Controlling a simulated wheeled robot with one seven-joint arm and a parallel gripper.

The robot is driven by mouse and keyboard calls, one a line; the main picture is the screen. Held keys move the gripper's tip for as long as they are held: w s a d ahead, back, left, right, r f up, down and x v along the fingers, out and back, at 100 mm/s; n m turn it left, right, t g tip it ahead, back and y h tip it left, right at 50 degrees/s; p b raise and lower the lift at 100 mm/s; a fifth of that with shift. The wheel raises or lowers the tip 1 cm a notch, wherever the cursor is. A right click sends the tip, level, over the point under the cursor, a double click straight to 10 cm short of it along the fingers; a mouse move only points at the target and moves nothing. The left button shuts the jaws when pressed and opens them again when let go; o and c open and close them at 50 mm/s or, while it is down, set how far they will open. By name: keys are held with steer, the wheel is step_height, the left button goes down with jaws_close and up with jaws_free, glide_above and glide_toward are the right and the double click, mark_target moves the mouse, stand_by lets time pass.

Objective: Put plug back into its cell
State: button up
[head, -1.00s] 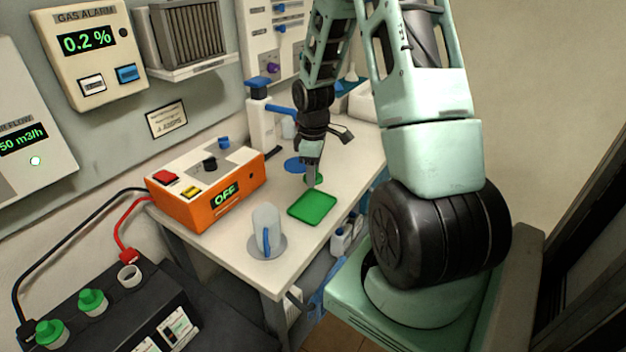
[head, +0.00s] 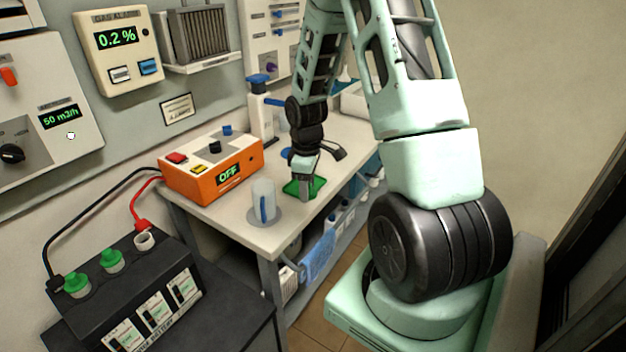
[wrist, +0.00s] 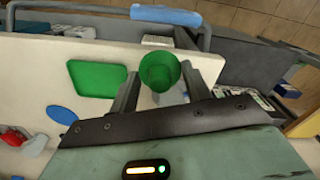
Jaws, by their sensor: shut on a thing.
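The green plug (wrist: 160,72) is between the two fingers of my gripper (wrist: 158,88) in the wrist view, and the fingers are shut on it. In the head view my gripper (head: 305,192) is over the bench by the green mat (head: 319,185); I cannot make out the plug there. The black battery (head: 190,262) stands at the lower left. Two green plugs (head: 76,284) (head: 111,260) sit in its cells. The third cell (head: 144,241), with a pale rim, is open and empty.
On the bench (head: 245,227), a clear mug (head: 263,198) with a blue handle stands between my gripper and the battery. The orange box (head: 212,170) reads OFF. Red (head: 143,207) and black (head: 92,215) cables run to the battery. A blue disc (wrist: 60,115) lies near the mat.

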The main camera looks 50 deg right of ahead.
steer(key=w+a+f+m, duration=0.2)
steer(key=a+f, duration=0.2)
steer(key=a, duration=0.6)
steer(key=w+a+f+m, duration=0.1)
steer(key=a+f+m, duration=0.2)
steer(key=a, duration=0.7)
step_height(320, 180, down, 3)
steer(key=shift+w+a+r, duration=0.15)
steer(key=shift+w+r, duration=0.05)
steer(key=shift+w, duration=0.15)
